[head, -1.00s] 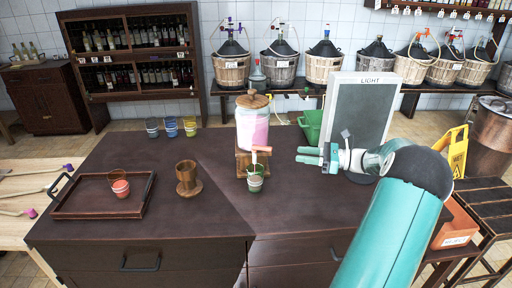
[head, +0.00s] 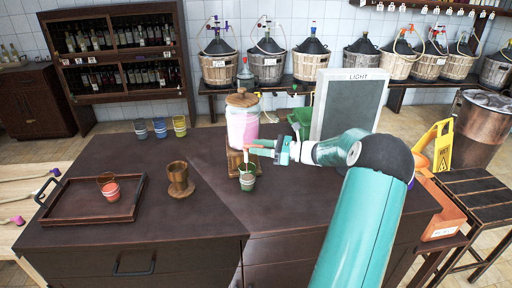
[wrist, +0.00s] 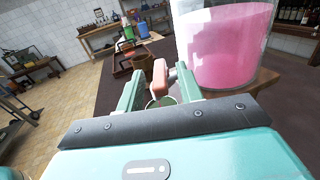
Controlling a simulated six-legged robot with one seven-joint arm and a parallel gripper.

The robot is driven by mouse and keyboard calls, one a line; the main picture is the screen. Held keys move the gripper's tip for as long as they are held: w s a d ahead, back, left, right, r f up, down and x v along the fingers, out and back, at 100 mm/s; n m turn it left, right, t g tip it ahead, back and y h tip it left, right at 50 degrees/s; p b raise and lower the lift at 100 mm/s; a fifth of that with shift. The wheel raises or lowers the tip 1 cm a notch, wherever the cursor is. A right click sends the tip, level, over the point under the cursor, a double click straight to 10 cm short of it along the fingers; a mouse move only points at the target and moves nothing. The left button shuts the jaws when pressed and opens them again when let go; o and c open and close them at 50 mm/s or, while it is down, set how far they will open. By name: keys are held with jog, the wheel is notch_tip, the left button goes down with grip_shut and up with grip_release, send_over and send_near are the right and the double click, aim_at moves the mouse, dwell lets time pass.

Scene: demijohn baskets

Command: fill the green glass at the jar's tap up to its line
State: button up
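The jar (head: 242,127) of pink liquid, with a wooden lid, stands on a wooden stand on the dark counter. The green glass (head: 247,182) stands upright on the counter below the jar's tap (head: 259,146); its line and fill level are too small to read. A thin pale strip shows between tap and glass; I cannot tell whether it is liquid. My gripper (head: 267,150) is at the tap from the right. In the wrist view my gripper (wrist: 158,88) has its fingers apart, on either side of the tap's orange-pink handle (wrist: 160,74). The glass rim (wrist: 158,103) shows partly below, mostly hidden.
A wooden cup (head: 179,178) stands left of the jar. Further left is a tray (head: 72,213) with a red glass (head: 110,190). Several coloured glasses (head: 160,128) stand at the back. The LIGHT board (head: 350,105) stands right, behind my arm. The counter's front middle is clear.

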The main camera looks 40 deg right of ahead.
jog(key=shift+w+a, duration=0.4)
jog(key=shift+w, duration=0.15)
jog(key=shift+c, duration=0.3)
grip_shut()
jog(key=shift+w+d+n+g+y, duration=0.15)
jog(key=shift+n+g+y, duration=0.5)
jog(key=shift+g+y, duration=0.1)
jog(key=shift+w+d+n+g+y, duration=0.15)
jog(key=shift+n+g+y, duration=0.45)
jog(key=shift+g+y, duration=0.1)
jog(key=shift+w+d+n+g+y, duration=0.15)
jog(key=shift+n+g+y, duration=0.5)
jog(key=shift+g, duration=0.1)
